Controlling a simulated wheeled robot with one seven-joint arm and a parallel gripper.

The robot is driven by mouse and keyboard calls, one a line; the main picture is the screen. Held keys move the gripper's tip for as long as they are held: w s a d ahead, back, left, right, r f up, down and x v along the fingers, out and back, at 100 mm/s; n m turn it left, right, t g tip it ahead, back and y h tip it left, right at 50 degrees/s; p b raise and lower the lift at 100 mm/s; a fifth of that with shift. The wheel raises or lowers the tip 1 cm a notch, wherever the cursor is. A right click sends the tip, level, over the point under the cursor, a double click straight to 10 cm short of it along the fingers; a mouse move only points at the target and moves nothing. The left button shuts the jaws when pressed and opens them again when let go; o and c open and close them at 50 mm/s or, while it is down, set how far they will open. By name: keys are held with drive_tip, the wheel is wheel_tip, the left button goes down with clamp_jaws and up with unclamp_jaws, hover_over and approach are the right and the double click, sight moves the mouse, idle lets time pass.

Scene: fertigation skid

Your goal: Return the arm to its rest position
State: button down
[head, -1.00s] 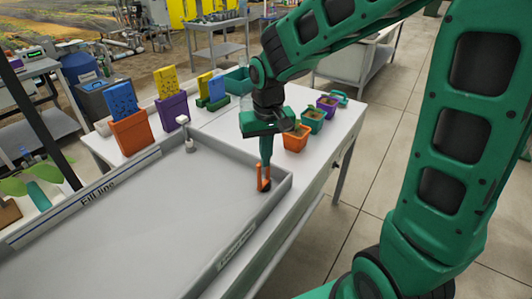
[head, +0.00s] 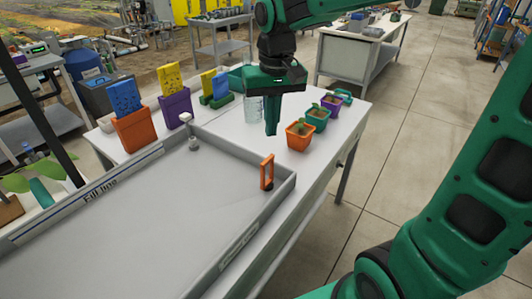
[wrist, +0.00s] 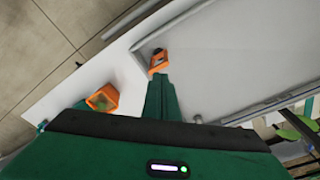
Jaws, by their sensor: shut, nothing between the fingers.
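The orange handle (head: 267,172) stands upright at the right inner corner of the grey tray (head: 130,225), apart from the gripper. My green arm reaches in from the right.
Orange (head: 299,135), teal (head: 317,117) and purple (head: 331,103) pots stand in a row to the right of the gripper. A clear beaker (head: 253,108) stands behind it. Orange (head: 133,130) and purple (head: 176,107) holders stand at the left.

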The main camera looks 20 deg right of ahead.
drive_tip(key=s+d+f+m, duration=0.2)
drive_tip(key=s+d+f, duration=0.1)
drive_tip(key=s+d, duration=0.6)
drive_tip(key=s+d+f+m+g, duration=0.1)
drive_tip(key=s+d+f+m, duration=0.2)
drive_tip(key=s+d, duration=0.6)
drive_tip(key=s+f, duration=0.1)
drive_tip(key=s, duration=0.4)
drive_tip(key=shift+d, duration=0.35)
drive_tip(key=shift+s, duration=0.1)
